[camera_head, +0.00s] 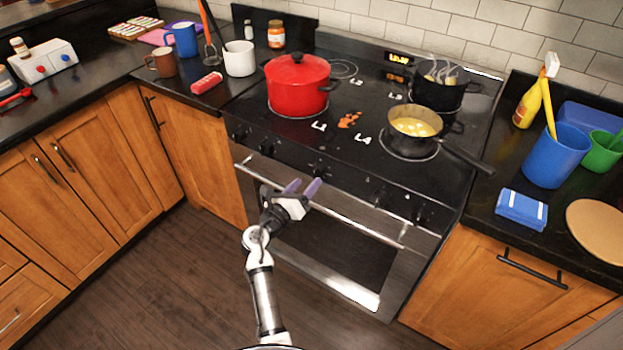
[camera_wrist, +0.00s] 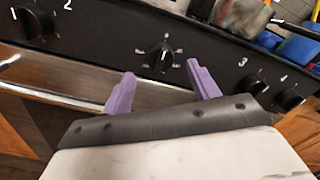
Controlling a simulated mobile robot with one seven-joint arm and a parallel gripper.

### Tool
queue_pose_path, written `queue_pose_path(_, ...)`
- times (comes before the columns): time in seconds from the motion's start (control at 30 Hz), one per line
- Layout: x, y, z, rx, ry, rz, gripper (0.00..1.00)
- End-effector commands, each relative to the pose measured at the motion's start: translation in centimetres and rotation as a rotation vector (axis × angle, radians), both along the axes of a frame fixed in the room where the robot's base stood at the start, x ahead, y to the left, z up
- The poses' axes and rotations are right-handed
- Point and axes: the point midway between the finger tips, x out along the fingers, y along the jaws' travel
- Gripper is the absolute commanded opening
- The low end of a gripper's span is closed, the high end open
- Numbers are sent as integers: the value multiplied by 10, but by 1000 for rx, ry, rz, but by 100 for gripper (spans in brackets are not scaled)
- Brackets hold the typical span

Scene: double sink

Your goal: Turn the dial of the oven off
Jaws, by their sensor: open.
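The oven (camera_head: 330,240) has a black front panel with a row of dark dials above its steel handle. The middle dial (camera_head: 319,170) sits just beyond my gripper (camera_head: 303,187). In the wrist view this dial (camera_wrist: 160,59) has marks around it and no number, and its pointer looks roughly upright. My gripper (camera_wrist: 161,86) is open, with its two purple fingers on either side of the dial's line and short of it. I see no contact. Dials marked 1 (camera_wrist: 33,20), 3 (camera_wrist: 243,88) and 4 (camera_wrist: 290,100) flank it; the number 2 shows at the upper left.
The oven handle (camera_head: 322,204) runs below the dials, close under my gripper. A red pot (camera_head: 297,86), a pan with yellow food (camera_head: 414,124) and a steaming black pot (camera_head: 440,92) stand on the stove. The pan's handle (camera_head: 468,156) reaches toward the right front edge.

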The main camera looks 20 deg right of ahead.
Motion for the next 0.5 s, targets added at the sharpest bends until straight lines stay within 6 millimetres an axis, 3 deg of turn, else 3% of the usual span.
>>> queue_pose_path(0.2, -31, 41, -3, 0, 0, 4, 60)
queue_pose_path(0.5, -52, 68, -1, 0, 0, 2, 60)
